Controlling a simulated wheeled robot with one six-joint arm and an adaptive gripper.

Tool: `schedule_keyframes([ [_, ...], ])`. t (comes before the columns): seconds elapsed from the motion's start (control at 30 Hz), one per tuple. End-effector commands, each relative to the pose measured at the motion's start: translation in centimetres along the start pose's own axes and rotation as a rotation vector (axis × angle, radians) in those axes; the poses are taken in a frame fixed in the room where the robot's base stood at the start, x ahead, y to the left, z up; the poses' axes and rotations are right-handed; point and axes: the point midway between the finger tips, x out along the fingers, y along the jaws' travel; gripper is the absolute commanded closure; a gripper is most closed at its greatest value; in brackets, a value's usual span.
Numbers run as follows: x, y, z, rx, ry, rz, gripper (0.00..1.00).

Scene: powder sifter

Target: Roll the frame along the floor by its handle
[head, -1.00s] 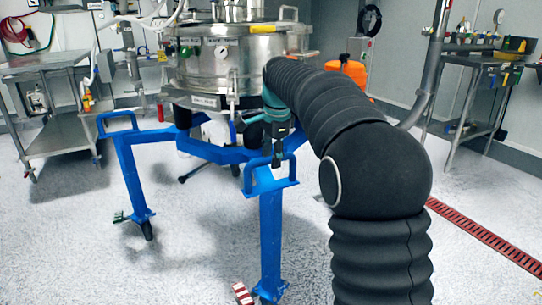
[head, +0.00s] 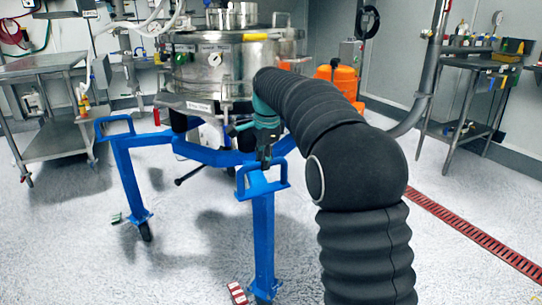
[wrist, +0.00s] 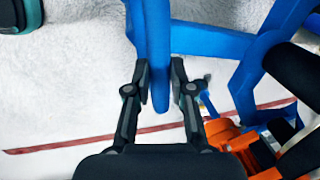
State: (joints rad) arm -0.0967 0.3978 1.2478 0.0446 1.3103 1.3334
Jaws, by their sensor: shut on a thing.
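The blue frame (head: 263,235) stands on caster wheels on the floor and carries a steel sifter drum (head: 212,68). Its near handle (head: 262,188) is a blue loop on top of the near leg. A second loop handle (head: 115,122) is at the left corner. My gripper (head: 265,160) reaches down to the near handle. In the wrist view my gripper (wrist: 160,75) has a finger on each side of the blue handle bar (wrist: 158,50) and is shut on it. The near wheel (head: 263,297) is partly cut off at the bottom edge.
A steel table (head: 60,145) stands at the left and another (head: 470,110) at the right wall. An orange container (head: 338,82) is behind my arm. A red floor drain (head: 470,235) runs along the right. White floor is open at the front left.

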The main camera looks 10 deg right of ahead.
Motion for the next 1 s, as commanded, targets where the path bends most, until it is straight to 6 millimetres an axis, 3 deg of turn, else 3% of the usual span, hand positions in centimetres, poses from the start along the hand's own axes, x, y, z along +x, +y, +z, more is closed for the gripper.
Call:
schedule_keyframes([
  [0.27,-0.1,-0.4,-0.3,0.006,0.002,-0.016,1.0],
  [0.3,-0.1,-0.4,-0.4,0.007,0.001,-0.016,0.7],
  [0.37,-0.1,-0.3,-0.4,0.008,0.001,-0.015,0.55],
  [0.4,-0.1,-0.3,-0.5,0.009,0.001,-0.014,0.53],
  [0.77,-0.6,-0.1,-1.0,0.016,0.003,-0.01,0.53],
  [1.0,-4.2,-0.1,-0.8,0.013,0.003,-0.012,0.53],
])
